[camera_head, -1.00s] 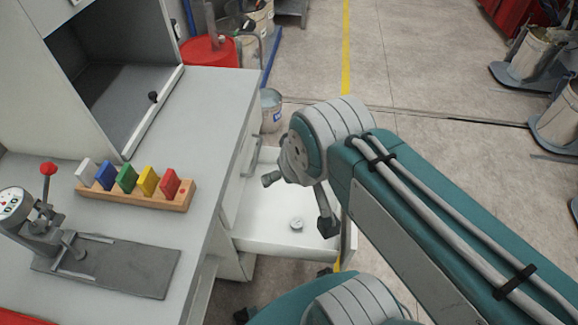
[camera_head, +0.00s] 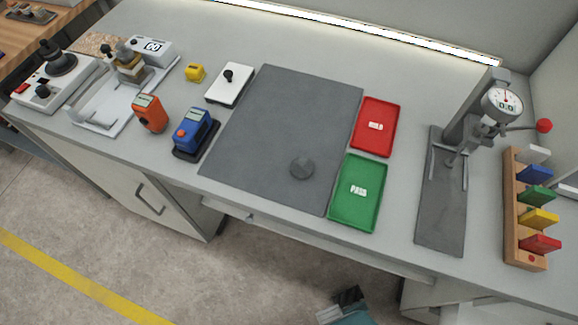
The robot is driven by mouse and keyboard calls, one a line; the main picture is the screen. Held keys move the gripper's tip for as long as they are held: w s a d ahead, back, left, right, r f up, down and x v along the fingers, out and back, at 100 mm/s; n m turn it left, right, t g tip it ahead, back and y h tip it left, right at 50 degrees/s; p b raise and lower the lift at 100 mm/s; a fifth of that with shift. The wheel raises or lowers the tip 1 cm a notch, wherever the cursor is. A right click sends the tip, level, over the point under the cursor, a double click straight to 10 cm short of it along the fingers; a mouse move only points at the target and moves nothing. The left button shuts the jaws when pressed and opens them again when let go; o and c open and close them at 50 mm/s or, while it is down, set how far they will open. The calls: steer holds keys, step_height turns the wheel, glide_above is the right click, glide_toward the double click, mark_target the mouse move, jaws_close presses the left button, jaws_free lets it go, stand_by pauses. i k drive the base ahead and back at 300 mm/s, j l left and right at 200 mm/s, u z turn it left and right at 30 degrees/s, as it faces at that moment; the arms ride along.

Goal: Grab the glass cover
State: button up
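I cannot pick out a clear glass cover with certainty. A small white plate with a black knob (camera_head: 229,84) lies on the bench, left of the dark mat (camera_head: 270,110). A round dark grey disc (camera_head: 302,168) lies on the mat near its front right corner. My gripper (camera_head: 346,298) shows only as a small dark part at the bottom edge, with a bit of teal arm, below and in front of the bench. It is apart from everything on the bench. Its fingers are too small and cut off to read.
A red tray (camera_head: 376,127) and a green tray (camera_head: 358,193) lie right of the mat. A dial gauge stand (camera_head: 447,190) and a wooden rack of coloured blocks (camera_head: 516,218) stand further right. Orange (camera_head: 149,113) and blue (camera_head: 194,130) devices stand left. Floor in front is clear.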

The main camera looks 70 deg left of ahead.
mark_target(301, 169)
steer(key=u, duration=2.55)
steer(key=i+j+u, duration=0.15)
steer(key=i+j, duration=0.2)
steer(key=i, duration=0.1)
